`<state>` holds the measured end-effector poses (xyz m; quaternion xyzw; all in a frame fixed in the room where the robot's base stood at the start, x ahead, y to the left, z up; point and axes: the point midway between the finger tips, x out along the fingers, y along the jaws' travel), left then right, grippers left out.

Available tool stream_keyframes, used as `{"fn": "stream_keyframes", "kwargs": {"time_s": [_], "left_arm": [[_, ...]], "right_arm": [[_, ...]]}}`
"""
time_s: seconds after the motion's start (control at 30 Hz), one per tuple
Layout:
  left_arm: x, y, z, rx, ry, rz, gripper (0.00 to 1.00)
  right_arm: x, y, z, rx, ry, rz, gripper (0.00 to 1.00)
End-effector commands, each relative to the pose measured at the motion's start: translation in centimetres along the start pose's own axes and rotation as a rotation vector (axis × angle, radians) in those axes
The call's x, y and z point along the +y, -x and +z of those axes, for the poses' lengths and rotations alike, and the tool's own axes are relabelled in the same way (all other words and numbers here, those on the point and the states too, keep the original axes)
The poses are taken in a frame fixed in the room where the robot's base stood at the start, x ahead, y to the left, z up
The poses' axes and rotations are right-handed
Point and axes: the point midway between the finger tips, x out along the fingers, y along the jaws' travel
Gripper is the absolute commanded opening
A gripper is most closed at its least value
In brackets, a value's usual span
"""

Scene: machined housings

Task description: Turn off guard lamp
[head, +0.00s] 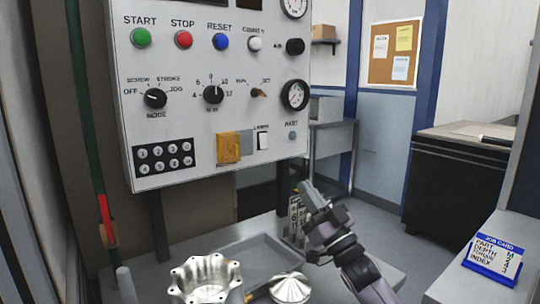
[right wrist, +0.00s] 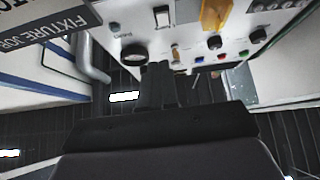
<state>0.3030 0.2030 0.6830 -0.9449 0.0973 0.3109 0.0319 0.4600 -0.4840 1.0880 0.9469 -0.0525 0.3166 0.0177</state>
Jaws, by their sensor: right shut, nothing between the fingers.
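A white control panel (head: 200,110) stands upright in front of me. Low on it sits a white rocker switch (head: 262,141) in a dark frame, with a small label above it that is hard to read. It also shows at the top of the right wrist view (right wrist: 161,15). A yellow cover (head: 228,148) is just left of it in the head view. My right gripper (head: 304,189) is shut and empty, below and right of the switch and apart from it. Its closed fingers also show in the right wrist view (right wrist: 155,82). My left gripper is not in view. Which way the rocker is tipped is unclear.
The panel carries several push buttons, knobs, gauges and a keypad (head: 164,157). Below stand a grey tray (head: 262,250), a machined housing (head: 205,280) and a silver part (head: 290,289). A job card (head: 493,259) stands at the right. The space before the switch looks clear.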

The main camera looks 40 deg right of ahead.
Motion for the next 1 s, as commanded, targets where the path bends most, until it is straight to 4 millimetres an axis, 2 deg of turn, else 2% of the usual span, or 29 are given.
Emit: {"fn": "stream_keyframes", "kwargs": {"time_s": [0.3, 0.47, 1.0], "left_arm": [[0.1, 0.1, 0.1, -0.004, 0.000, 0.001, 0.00], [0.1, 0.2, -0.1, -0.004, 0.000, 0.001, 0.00], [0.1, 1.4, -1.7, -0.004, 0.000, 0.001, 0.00]], "right_arm": [[0.0, -0.1, 0.0, 0.000, 0.000, 0.000, 0.00], [0.0, -1.1, -0.1, 0.002, -0.001, -0.001, 0.00], [0.0, -9.7, -0.2, 0.002, 0.000, 0.001, 0.00]]}}
